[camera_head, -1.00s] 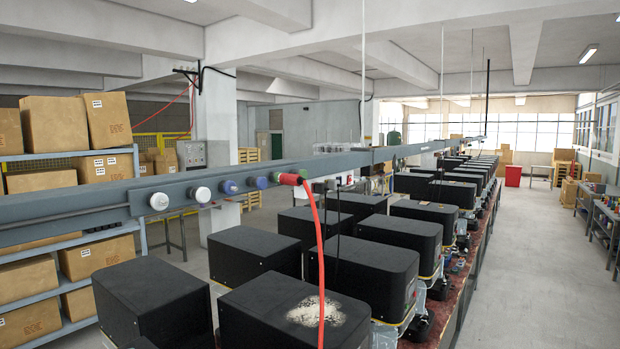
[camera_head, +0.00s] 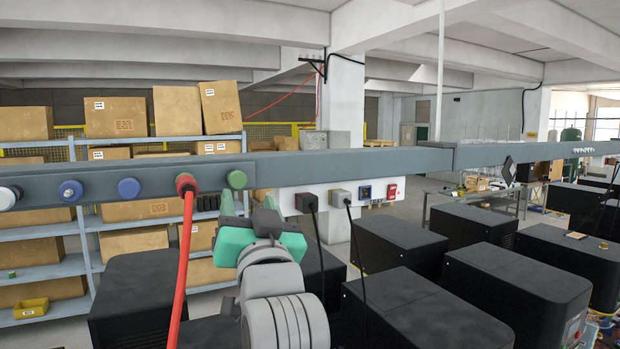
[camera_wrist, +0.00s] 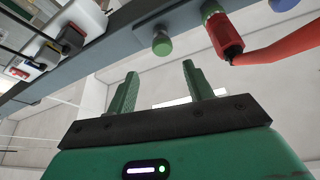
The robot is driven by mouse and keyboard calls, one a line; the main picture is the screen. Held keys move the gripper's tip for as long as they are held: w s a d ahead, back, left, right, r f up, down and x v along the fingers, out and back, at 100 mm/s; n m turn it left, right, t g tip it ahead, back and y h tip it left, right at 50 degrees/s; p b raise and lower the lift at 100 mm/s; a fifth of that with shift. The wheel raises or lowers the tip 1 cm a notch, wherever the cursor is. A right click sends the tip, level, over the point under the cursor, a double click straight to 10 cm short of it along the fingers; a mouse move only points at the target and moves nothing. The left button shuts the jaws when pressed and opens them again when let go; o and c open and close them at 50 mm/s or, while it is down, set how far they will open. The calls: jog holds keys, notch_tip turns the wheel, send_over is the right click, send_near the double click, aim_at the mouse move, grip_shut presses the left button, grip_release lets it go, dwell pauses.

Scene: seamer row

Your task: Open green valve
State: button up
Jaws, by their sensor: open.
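A green round valve knob (camera_head: 236,179) sits on the grey overhead beam (camera_head: 350,163), right of a red hose connector (camera_head: 186,183). In the wrist view the green knob (camera_wrist: 162,43) shows beyond my fingertips, roughly centred between them. My gripper (camera_head: 247,199) has green fingers and is raised just below the beam, close to the knob. In the wrist view my gripper (camera_wrist: 160,72) is open and empty. The fingers appear apart from the knob. The red connector (camera_wrist: 224,36) has a green ring at its base.
A red hose (camera_head: 183,270) hangs from the connector, left of my gripper. A white socket panel (camera_head: 290,205) with black cables is close on the right. Blue knobs (camera_head: 129,188) are further left. Black machine boxes (camera_head: 425,300) stand below; shelves with cartons are behind.

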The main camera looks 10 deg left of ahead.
aim_at(237, 181)
jog(key=p+x, duration=0.1)
jog(key=x, duration=0.3)
jog(key=a+p+x, duration=0.1)
jog(key=x, duration=0.3)
jog(key=shift+s+d+f+p, duration=0.1)
jog(key=shift+s+f+p, duration=0.15)
jog(key=shift+p, duration=0.15)
jog(key=shift+w+a, duration=0.25)
jog(key=shift+w, duration=0.35)
